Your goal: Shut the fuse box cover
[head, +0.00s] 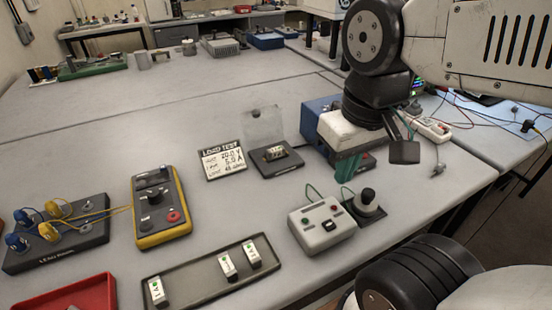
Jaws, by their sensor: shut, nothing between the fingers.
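The fuse box (262,164) is a small dark base on the grey bench, near the middle of the view. A pale fuse sits in it. Its clear cover (264,122) stands up, open, at the back edge of the base. My gripper (347,176) is to the right of the fuse box, apart from it, pointing down with green fingers that are shut and empty. The gripper partly hides a blue device behind it.
A LOAD TEST card (222,160) stands just left of the fuse box. A yellow meter (160,205) is farther left. A grey control box (322,225) and a tray (215,272) with fuses are nearer. The blue device (318,122) is close behind my gripper. The bench behind the cover is clear.

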